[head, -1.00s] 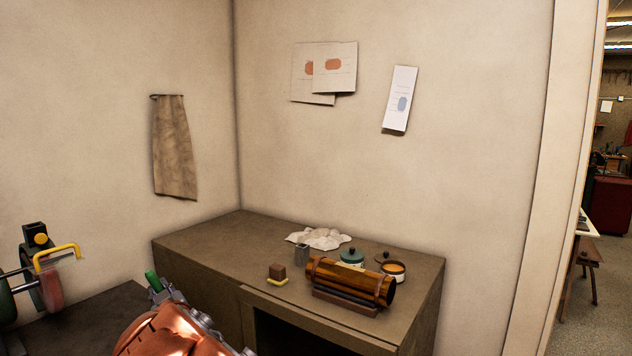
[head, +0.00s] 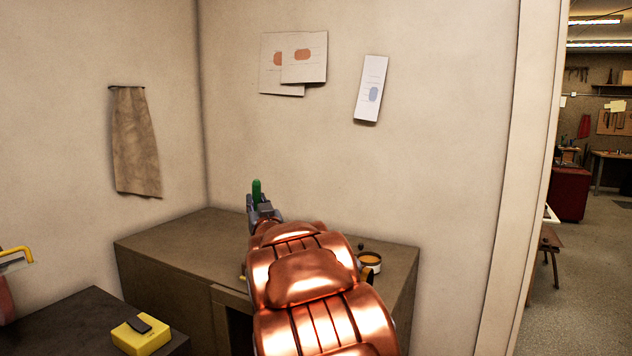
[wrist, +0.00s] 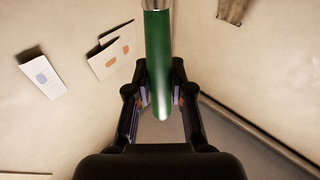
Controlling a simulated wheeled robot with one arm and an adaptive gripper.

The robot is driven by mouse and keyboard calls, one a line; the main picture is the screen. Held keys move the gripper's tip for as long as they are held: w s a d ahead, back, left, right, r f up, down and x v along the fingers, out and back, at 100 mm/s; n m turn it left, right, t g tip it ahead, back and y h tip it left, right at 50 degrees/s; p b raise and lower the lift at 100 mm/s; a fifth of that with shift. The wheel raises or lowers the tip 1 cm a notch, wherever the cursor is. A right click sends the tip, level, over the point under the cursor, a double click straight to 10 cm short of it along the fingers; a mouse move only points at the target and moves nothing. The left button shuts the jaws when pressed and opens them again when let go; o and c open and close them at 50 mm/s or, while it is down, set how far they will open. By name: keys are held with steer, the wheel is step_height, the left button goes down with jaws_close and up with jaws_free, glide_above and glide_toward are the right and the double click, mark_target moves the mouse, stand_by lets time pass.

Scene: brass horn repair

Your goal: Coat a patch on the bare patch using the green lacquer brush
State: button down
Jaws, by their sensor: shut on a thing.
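My gripper (head: 262,210) is shut on the green lacquer brush (head: 257,189), whose green handle stands upright above the jaws in the head view. In the wrist view the green brush handle (wrist: 158,60) runs between the two fingers (wrist: 160,95), with a metal band at the top edge; its bristles are out of view. My copper-coloured arm covers most of the bench top, so the horn tube with its bare patch is hidden. An open jar with orange contents (head: 369,262) shows just right of my arm.
The brown bench (head: 165,240) stands against the wall corner; its left part is clear. A cloth (head: 136,140) and papers (head: 303,57) hang on the walls.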

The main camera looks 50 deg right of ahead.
steer(key=s+d+r+m+h, duration=0.4)
steer(key=s+d+r, duration=0.3)
steer(key=s+d, duration=0.4)
steer(key=shift+g, duration=0.4)
steer(key=shift+w+a+f+b, duration=0.1)
steer(key=shift+f+b, duration=0.15)
steer(key=shift+f, duration=1.1)
steer(key=shift+w+f+b, duration=0.1)
steer(key=shift+f+b, duration=0.1)
steer(key=shift+f, duration=1.15)
